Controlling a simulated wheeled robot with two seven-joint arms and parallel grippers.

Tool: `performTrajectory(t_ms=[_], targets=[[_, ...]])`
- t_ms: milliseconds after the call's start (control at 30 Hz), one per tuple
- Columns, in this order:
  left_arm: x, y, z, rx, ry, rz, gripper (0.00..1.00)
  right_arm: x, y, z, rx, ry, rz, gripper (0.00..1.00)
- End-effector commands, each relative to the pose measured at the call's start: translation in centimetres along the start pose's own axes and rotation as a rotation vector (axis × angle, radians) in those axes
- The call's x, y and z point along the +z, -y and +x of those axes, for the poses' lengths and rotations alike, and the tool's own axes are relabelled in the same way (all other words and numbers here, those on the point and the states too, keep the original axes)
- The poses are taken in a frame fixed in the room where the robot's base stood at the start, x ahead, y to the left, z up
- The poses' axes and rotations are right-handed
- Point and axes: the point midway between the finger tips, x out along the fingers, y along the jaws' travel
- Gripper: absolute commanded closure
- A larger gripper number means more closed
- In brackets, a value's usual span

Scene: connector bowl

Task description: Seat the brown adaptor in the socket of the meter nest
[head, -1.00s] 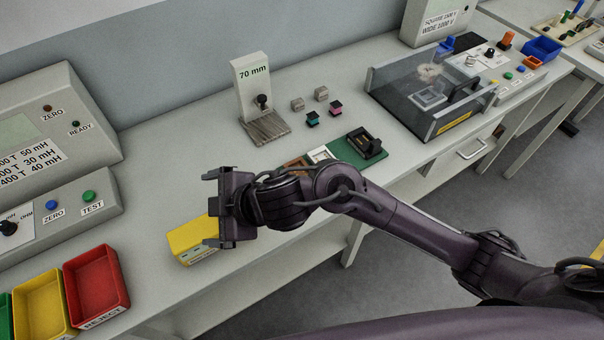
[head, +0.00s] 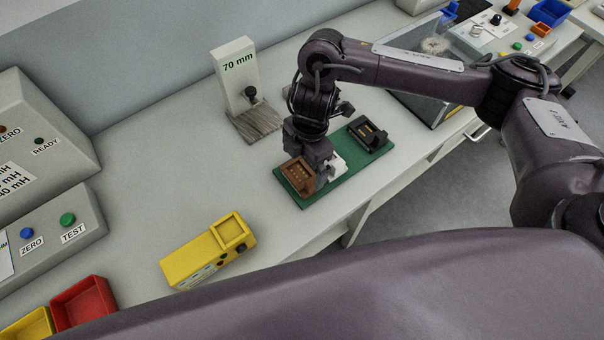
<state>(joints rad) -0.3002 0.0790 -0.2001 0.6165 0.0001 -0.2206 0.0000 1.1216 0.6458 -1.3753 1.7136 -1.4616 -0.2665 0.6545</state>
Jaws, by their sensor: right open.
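The brown adaptor (head: 297,176), a small block with an open recess, sits on the near left end of a green board (head: 296,199). My right gripper (head: 318,168) points down right beside it, with its jaws open. A finger overlaps the adaptor's right side; whether they touch I cannot tell. A yellow meter body (head: 198,256) lies on the bench to the left, with a square, empty-looking socket (head: 230,231) at its upper right end. My left gripper is out of view.
A white adaptor (head: 338,164), partly hidden by my gripper, and a black one (head: 368,134) share the green board. A 70 mm stand (head: 238,75) is behind. Red (head: 84,303) and yellow bins stand lower left. The bench between board and meter is clear.

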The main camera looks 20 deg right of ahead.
Motion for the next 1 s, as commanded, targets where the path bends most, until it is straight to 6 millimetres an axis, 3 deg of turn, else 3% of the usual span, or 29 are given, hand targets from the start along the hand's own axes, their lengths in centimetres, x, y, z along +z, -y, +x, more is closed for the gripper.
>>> performTrajectory(t_ms=[100,167,267,467,667,833,1000], targets=[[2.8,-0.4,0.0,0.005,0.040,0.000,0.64,0.1,0.1,1.2,-0.002,-0.003,0.003,0.00],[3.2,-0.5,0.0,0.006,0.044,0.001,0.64,0.1,0.1,2.1,-0.003,-0.003,0.003,0.00],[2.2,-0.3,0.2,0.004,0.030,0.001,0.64,0.2,0.2,3.5,-0.003,-0.004,0.003,0.00],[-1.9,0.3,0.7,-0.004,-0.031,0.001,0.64,0.3,0.0,5.1,0.001,-0.001,0.001,0.00],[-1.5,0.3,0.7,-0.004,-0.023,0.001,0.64,0.3,0.0,5.1,0.003,0.000,0.000,0.00],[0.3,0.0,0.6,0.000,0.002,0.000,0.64,0.3,0.0,5.1,0.003,0.000,0.000,0.18],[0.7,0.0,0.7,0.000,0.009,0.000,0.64,0.3,0.0,5.1,0.004,-0.001,0.000,0.38]])
